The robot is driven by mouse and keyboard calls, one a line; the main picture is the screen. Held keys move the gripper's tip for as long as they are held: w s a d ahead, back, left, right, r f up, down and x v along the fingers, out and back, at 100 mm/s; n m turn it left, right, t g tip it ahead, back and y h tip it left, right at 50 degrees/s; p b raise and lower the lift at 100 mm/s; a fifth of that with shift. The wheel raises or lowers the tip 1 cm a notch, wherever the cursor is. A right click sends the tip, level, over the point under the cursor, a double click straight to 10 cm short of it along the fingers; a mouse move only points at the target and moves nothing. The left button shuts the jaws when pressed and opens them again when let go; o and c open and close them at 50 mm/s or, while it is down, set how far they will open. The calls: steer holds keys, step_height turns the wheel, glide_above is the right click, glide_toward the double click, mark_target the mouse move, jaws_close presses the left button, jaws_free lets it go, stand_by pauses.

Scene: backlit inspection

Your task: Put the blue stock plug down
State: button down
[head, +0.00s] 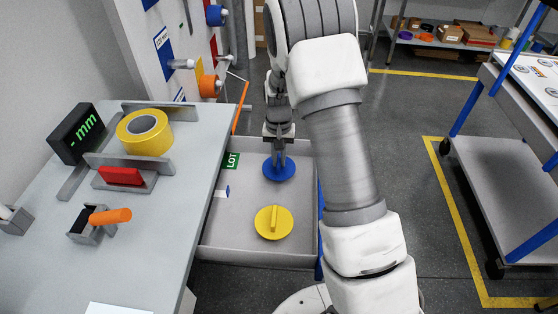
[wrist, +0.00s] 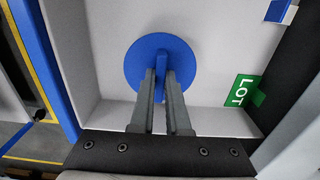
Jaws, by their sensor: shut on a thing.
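The blue stock plug (head: 279,169) is a round disc with an upright grip bar, at the far end of a grey drawer or tray (head: 223,240) beside the table. In the wrist view the blue stock plug (wrist: 143,55) fills the middle, over the light floor of the tray (wrist: 215,40). My gripper (head: 278,151) is above it, with both fingers closed on its bar; the gripper also shows in the wrist view (wrist: 161,80). Whether the disc touches the tray floor, I cannot tell. A yellow plug (head: 273,223) lies nearer in the same tray.
A green LOT label (head: 232,160) is at the tray's left side. The grey table (head: 165,225) on the left holds yellow tape (head: 144,132), a red block (head: 121,175), an orange-handled tool (head: 110,215) and a display (head: 77,133). A cart (head: 505,155) stands right.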

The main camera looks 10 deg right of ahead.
mark_target(279, 160)
steer(key=shift+f, duration=0.1)
steer(key=shift+f, duration=0.15)
steer(key=c, duration=0.9)
jaws_free()
step_height(279, 160, up, 13)
steer(key=p, duration=0.3)
steer(key=s+r+n+t, duration=0.2)
steer(key=s+r+t, duration=0.1)
steer(key=s+r, duration=1)
steer(key=s+r+t, duration=0.1)
steer(key=s+r, duration=0.1)
steer(key=s, duration=0.5)
steer(key=s+r+n+t, duration=0.1)
steer(key=s+r, duration=0.2)
steer(key=s, duration=0.4)
steer(key=shift+s+n+t, duration=0.2)
steer(key=shift+n+t, duration=0.1)
